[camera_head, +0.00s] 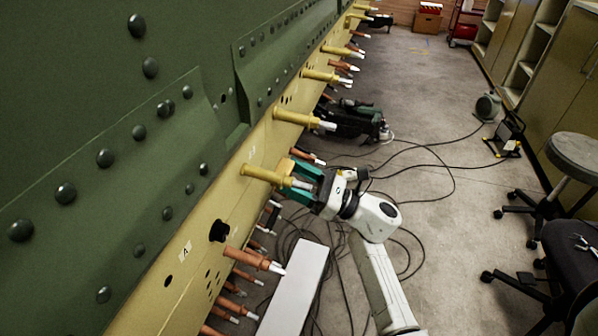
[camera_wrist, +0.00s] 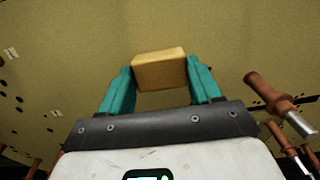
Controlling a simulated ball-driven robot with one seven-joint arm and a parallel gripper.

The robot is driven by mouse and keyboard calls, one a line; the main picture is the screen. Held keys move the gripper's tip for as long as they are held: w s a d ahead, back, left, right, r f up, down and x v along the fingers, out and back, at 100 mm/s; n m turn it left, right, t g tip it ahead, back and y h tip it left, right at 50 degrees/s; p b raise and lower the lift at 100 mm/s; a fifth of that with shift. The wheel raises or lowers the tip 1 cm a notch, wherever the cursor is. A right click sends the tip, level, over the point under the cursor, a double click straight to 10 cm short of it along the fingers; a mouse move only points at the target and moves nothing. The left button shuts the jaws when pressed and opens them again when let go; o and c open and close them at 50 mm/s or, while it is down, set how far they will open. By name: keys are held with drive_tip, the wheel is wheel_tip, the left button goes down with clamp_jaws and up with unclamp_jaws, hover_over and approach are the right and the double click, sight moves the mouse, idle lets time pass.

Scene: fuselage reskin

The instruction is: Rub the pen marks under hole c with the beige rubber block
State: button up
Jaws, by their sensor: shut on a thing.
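My gripper (camera_head: 299,174) has teal fingers and reaches to the yellow panel strip (camera_head: 205,205) below the green skin. In the wrist view my gripper (camera_wrist: 160,82) is shut on the beige rubber block (camera_wrist: 159,68), held level between the fingertips. The block's far side faces the panel, and I cannot tell whether it touches. Small labels show on the panel, one reading A (camera_head: 185,250); I cannot make out a c. No pen marks can be made out.
Yellow and copper pins stick out along the panel; a copper pin (camera_wrist: 270,92) stands right of my gripper. A long white box (camera_head: 296,290) lies on the floor beside my arm. Black cables cross the floor. Stools (camera_head: 578,155) and cabinets (camera_head: 560,75) stand at the right.

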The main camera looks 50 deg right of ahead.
drive_tip(key=shift+a, duration=0.3)
drive_tip(key=shift+s, duration=0.1)
drive_tip(key=b+v, duration=0.2)
drive_tip(key=v, duration=0.4)
drive_tip(key=shift+d+r+b, duration=0.2)
drive_tip(key=shift+r+b, duration=0.15)
drive_tip(key=shift+b, duration=0.05)
drive_tip(key=shift+s, duration=0.1)
drive_tip(key=shift+b+v, duration=0.95)
drive_tip(key=shift+v, duration=0.55)
drive_tip(key=shift+r, duration=0.15)
